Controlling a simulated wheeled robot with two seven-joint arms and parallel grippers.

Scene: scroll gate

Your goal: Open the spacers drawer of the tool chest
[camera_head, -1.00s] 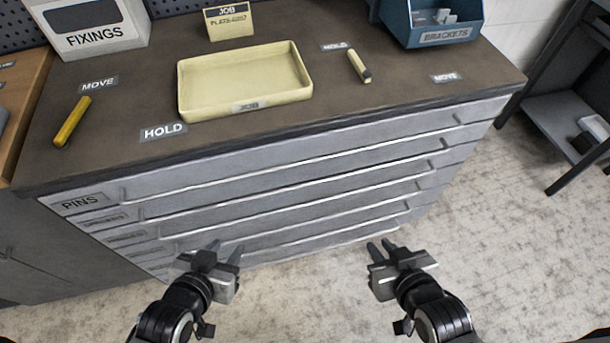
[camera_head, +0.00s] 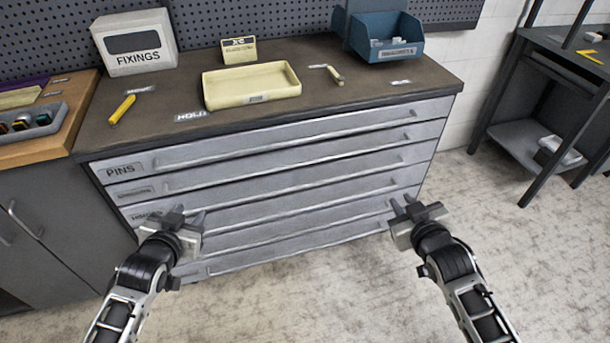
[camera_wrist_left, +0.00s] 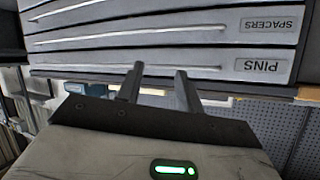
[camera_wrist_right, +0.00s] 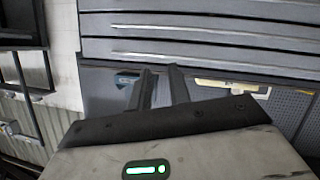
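The tool chest is grey with several wide drawers, all pushed in flush. The spacers drawer (camera_head: 270,172) is second from the top, under the PINS drawer (camera_head: 270,142). Its label is too small to read in the head view, but SPACERS (camera_wrist_left: 276,24) reads upside down in the left wrist view. My left gripper (camera_head: 188,215) is in front of the lower left of the drawer fronts, open and empty. My right gripper (camera_head: 403,204) is in front of the lower right end, open and empty. Neither is seen touching a handle.
On the chest top (camera_head: 165,85) are a cream tray (camera_head: 252,88), a yellow marker (camera_head: 122,110), a FIXINGS box (camera_head: 137,45) and a blue bin (camera_head: 383,38). A wooden-topped cabinet (camera_head: 45,150) adjoins on the left. A dark rack (camera_head: 525,110) stands right. The floor in front is clear.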

